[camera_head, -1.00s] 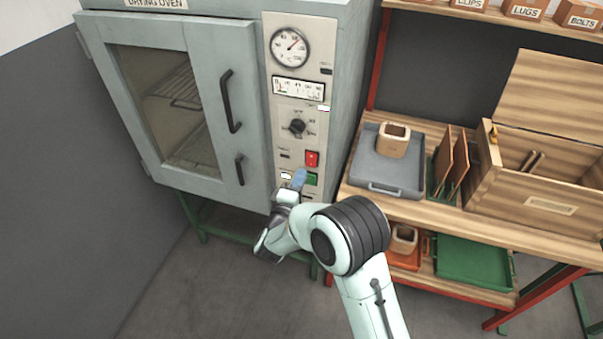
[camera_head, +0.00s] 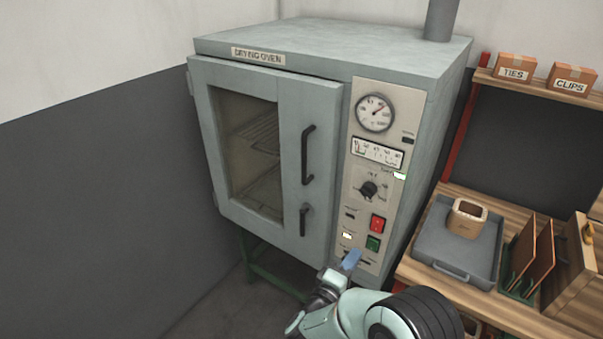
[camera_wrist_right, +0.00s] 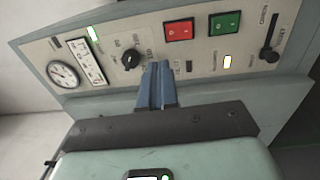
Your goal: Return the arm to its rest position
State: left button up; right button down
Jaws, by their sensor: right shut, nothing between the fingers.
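My right gripper (camera_head: 351,260) has blue fingers and is shut with nothing between them. In the head view it is low in front of the drying oven's control panel (camera_head: 384,150), just below the green button (camera_head: 373,243). In the right wrist view the blue fingertips (camera_wrist_right: 158,82) point at the panel, below the dark knob (camera_wrist_right: 131,60) and left of the red button (camera_wrist_right: 179,31). I cannot tell the exact gap to the panel. My left gripper is not in view.
The drying oven (camera_head: 330,60) has its door (camera_head: 300,185) closed. To the right, a wooden bench holds a grey tray (camera_head: 440,240) with a wooden coil form (camera_head: 466,220), upright boards (camera_head: 533,260) and a wooden box (camera_head: 572,275). Open floor lies at the lower left.

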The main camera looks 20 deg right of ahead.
jog(key=s+a+f+m+g+y, duration=0.1)
jog(key=s+f+g+y, duration=0.2)
jog(key=f, duration=0.7)
jog(key=s+a+f+m+y, duration=0.2)
jog(key=s+f+y, duration=0.15)
jog(key=f, duration=0.65)
jog(key=s+a+f+m+g+y, duration=0.15)
jog(key=f+y, duration=0.35)
jog(key=f, duration=0.5)
jog(key=s+a+f+m+g+y, duration=0.2)
jog(key=s+g, duration=0.1)
jog(key=s, duration=0.4)
jog(key=s+a+f+m+g+y, duration=0.2)
jog(key=s+a+f+m, duration=0.1)
jog(key=s, duration=0.5)
jog(key=s+a+f+m+g+y+p, duration=0.1)
jog(key=s+a+f+m+g+y, duration=0.1)
jog(key=s, duration=0.6)
jog(key=shift+s+a+f+m+g, duration=0.2)
jog(key=shift+a+f+m+g, duration=0.15)
jog(key=shift+a+g, duration=0.45)
